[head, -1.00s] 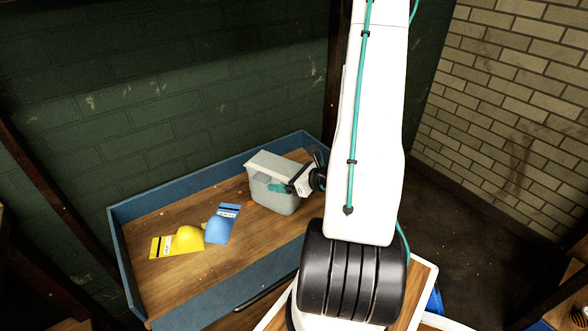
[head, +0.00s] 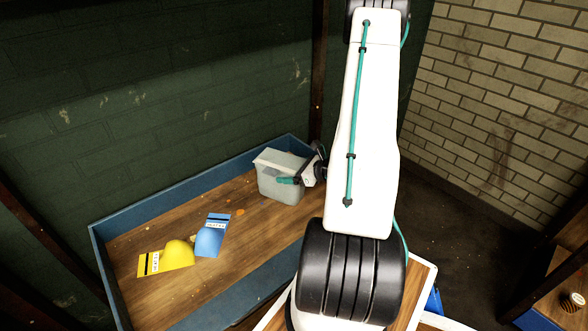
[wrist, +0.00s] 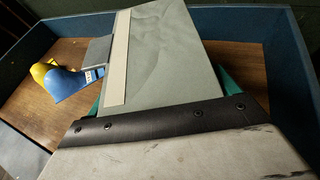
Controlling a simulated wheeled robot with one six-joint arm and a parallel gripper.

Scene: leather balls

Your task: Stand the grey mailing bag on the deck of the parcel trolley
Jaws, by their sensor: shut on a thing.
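The grey mailing bag (head: 280,183) is a pale, boxy bag in the head view, roughly upright at the far right end of a wood-floored, blue-walled tray-like surface (head: 150,210). I cannot tell whether its base touches the wood. My gripper (head: 292,180) is shut on the bag from the right, with a teal finger across its side. In the wrist view the bag (wrist: 175,50) fills the middle, with a pale strip along it, between the teal fingers (wrist: 162,92). I cannot tell whether the blue-walled surface is the parcel trolley.
A blue bag (head: 211,238) and a yellow bag (head: 178,256) lie side by side left of the grey bag. A dark green brick wall (head: 150,90) stands behind. A wooden surface (head: 562,285) shows at lower right.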

